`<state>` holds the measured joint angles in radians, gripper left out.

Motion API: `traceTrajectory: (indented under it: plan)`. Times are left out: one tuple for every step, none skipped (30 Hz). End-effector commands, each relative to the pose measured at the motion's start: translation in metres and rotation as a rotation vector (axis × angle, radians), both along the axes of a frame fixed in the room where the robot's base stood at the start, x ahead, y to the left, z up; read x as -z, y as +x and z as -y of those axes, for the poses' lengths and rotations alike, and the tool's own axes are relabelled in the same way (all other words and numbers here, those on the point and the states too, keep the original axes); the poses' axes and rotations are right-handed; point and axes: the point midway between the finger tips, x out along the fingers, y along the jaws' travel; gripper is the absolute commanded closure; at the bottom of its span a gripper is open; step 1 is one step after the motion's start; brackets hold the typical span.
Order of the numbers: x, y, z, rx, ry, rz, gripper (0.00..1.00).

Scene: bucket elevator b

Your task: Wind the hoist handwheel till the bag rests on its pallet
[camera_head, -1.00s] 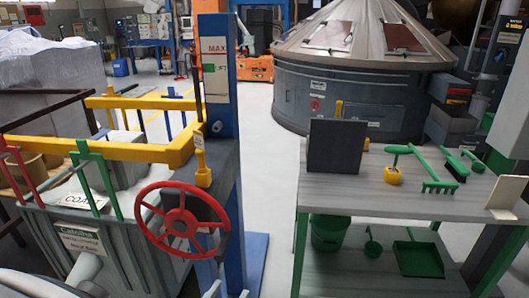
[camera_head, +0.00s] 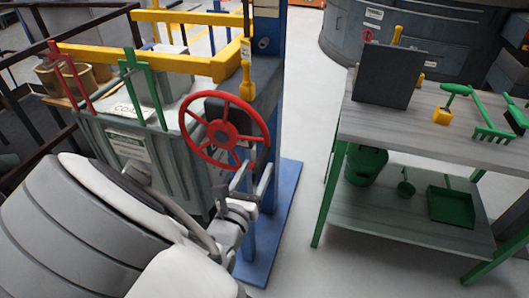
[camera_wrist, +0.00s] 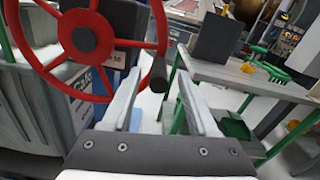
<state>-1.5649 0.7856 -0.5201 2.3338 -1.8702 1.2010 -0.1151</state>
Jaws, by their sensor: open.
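My gripper (camera_head: 256,172) is open at the wheel's lower right side. In the wrist view its two fingers (camera_wrist: 158,88) stand apart, with a dark cylindrical handle (camera_wrist: 158,75) on the wheel's rim appearing between their tips. I cannot tell whether either finger touches it. The blue hoist column (camera_head: 269,25) rises behind the wheel. I cannot clearly identify the bag or its pallet.
A grey workbench (camera_head: 435,120) with green legs stands to the right, holding a dark upright panel (camera_head: 386,76) and green tools (camera_head: 480,115). Grey floor lies between it and the blue base (camera_head: 285,215). A yellow frame (camera_head: 140,57) and upright levers stand left of the wheel.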

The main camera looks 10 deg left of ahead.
Motion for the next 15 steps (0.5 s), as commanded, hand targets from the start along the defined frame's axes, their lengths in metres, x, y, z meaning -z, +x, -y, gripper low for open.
traceTrajectory:
  plan:
    - [0.001, 0.011, 0.001, 0.003, 0.000, 0.001, 0.41]
    - [0.001, 0.015, 0.002, 0.003, 0.000, 0.001, 0.41]
    - [0.000, 0.022, 0.003, 0.003, -0.001, 0.001, 0.41]
    - [0.001, 0.026, 0.003, 0.003, 0.000, 0.001, 0.41]
    - [0.001, 0.030, 0.003, 0.002, 0.001, 0.000, 0.41]
    - [0.000, 0.034, 0.003, 0.001, 0.000, 0.000, 0.41]
    - [0.000, 0.037, 0.003, 0.001, 0.000, 0.001, 0.41]
    - [0.000, 0.039, 0.003, 0.001, 0.000, 0.001, 0.41]
    - [0.000, 0.042, 0.004, 0.002, 0.000, 0.000, 0.41]
    - [0.000, 0.043, 0.004, 0.002, 0.000, 0.000, 0.41]
    - [0.000, 0.044, 0.004, 0.001, 0.000, -0.001, 0.41]
    - [0.000, 0.045, 0.004, 0.000, 0.000, -0.001, 0.41]
    - [0.000, 0.045, 0.004, 0.000, 0.000, -0.001, 0.41]
    - [0.000, 0.046, 0.004, 0.000, 0.000, -0.001, 0.41]
    - [0.000, 0.046, 0.004, 0.000, 0.000, -0.001, 0.41]
